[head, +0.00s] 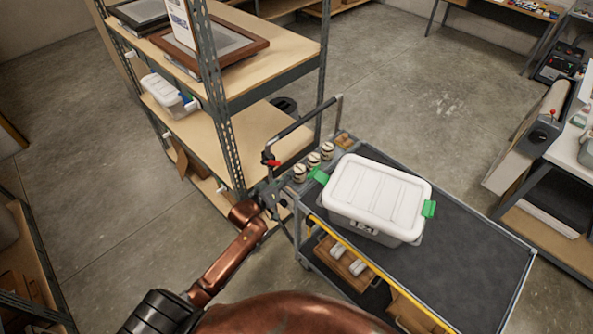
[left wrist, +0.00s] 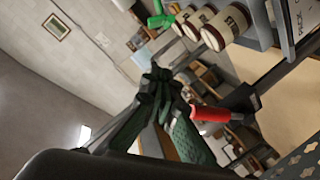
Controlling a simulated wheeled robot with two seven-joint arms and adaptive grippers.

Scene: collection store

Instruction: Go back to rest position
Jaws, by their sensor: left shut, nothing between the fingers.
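My left arm comes in from the lower left in the head view. Its left gripper (head: 274,192) is beside the near left corner of the trolley, by the handle post, small and partly lost against the dark frame. In the left wrist view the dark green fingers of the left gripper (left wrist: 160,78) are together at their tips with nothing between them. A red lever (left wrist: 210,113) shows just right of the fingers; I cannot tell whether they touch. My right gripper is in neither view.
The trolley (head: 470,245) carries a white lidded box (head: 375,195) with green clips and several jars (head: 313,160). Its handle (head: 305,118) rises close to my gripper. Open floor (head: 95,215) lies left of my arm.

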